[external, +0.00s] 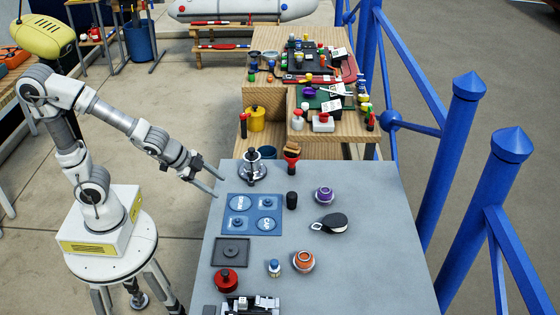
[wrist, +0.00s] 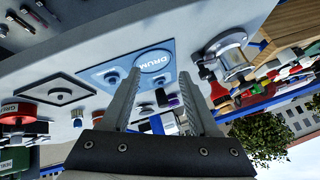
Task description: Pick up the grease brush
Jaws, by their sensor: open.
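The likely grease brush (external: 291,160) stands at the back edge of the grey table, a red piece with a tan, brush-like top. What seems to be the same red and tan piece shows right of centre in the wrist view (wrist: 220,96), partly behind a silver winch-like fitting. My gripper (external: 216,184) is at the table's left edge, left of the silver fitting and well apart from the brush. In the wrist view its two fingers (wrist: 159,76) are spread with nothing held between them.
The silver fitting (external: 252,168) stands between my gripper and the brush. A blue mat (external: 254,214) with round labelled spots lies in front, and a black cylinder (external: 292,200) stands right of it. A purple-topped round piece (external: 324,195) is farther right. The table's right side is mostly clear.

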